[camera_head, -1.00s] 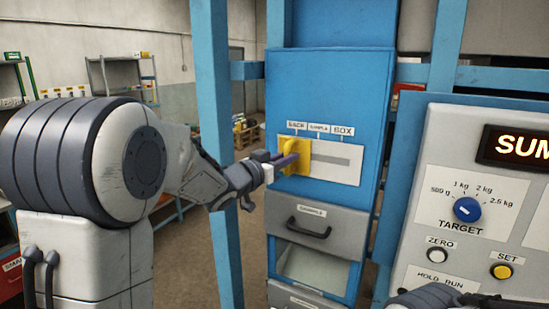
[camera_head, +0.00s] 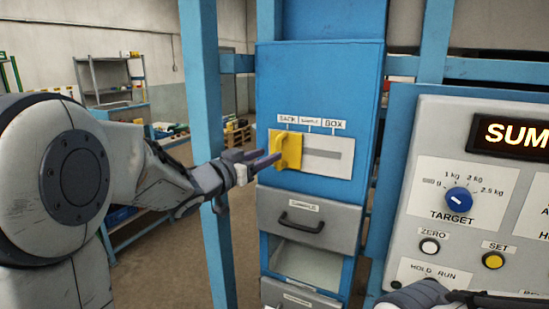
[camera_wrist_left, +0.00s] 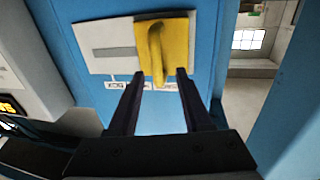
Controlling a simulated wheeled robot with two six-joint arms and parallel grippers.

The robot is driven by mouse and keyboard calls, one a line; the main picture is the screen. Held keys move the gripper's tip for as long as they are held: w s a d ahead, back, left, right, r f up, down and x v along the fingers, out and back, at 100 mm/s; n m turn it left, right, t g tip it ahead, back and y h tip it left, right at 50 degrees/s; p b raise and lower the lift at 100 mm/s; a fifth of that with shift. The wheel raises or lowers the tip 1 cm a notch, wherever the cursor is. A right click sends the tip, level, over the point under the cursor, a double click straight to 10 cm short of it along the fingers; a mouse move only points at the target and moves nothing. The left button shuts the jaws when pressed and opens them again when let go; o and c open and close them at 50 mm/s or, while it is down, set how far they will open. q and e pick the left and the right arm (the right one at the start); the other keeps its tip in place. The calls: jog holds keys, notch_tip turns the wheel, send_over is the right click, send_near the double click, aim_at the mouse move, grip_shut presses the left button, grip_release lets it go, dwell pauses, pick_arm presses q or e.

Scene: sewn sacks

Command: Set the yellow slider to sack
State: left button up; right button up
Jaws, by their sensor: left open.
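The yellow slider (camera_head: 287,150) sits at the left end of its slot, below the SACK label (camera_head: 288,120), on a white plate (camera_head: 326,158) on the blue cabinet. SAMPLE and BOX labels stand further right. My left gripper (camera_head: 262,158) is open, its fingertips just left of and in front of the slider. In the left wrist view the slider (camera_wrist_left: 163,45) shows its raised grip, ahead of the two spread finger tips (camera_wrist_left: 158,75), and nothing is between the fingers. Part of my right arm (camera_head: 428,296) shows at the bottom edge; its fingers cannot be made out clearly.
A grey drawer (camera_head: 306,221) with a black handle is below the plate. A control panel (camera_head: 480,190) with a blue TARGET dial (camera_head: 458,200) stands at right. A blue post (camera_head: 205,120) rises close behind my left wrist.

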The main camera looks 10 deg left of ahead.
pick_arm(q)
jog(key=b+v, duration=0.1)
jog(key=v, duration=0.4)
jog(key=shift+s+a, duration=0.1)
jog(key=shift+s, duration=0.15)
jog(key=s+d+f+n+g+y+b, duration=0.15)
jog(key=s+d+f+g, duration=0.3)
jog(key=f, duration=0.45)
jog(key=s+d+f+m+g+y+b, duration=0.1)
jog(key=s+d+f+g+y, duration=0.2)
jog(key=d+f, duration=0.5)
jog(key=s+d+f+m+g, duration=0.1)
jog(key=s+f+g, duration=0.2)
jog(key=s, duration=0.4)
jog(key=s+d+f+m+g+y, duration=0.1)
jog(key=s+f+g, duration=0.2)
jog(key=s, duration=0.5)
jog(key=s+d+f+m+g+b, duration=0.1)
jog(key=s+f+g, duration=0.2)
jog(key=s+f, duration=0.2)
jog(key=s, duration=0.3)
jog(key=shift+f, duration=0.25)
jog(key=shift+s+m, duration=0.1)
jog(key=shift+m, duration=0.15)
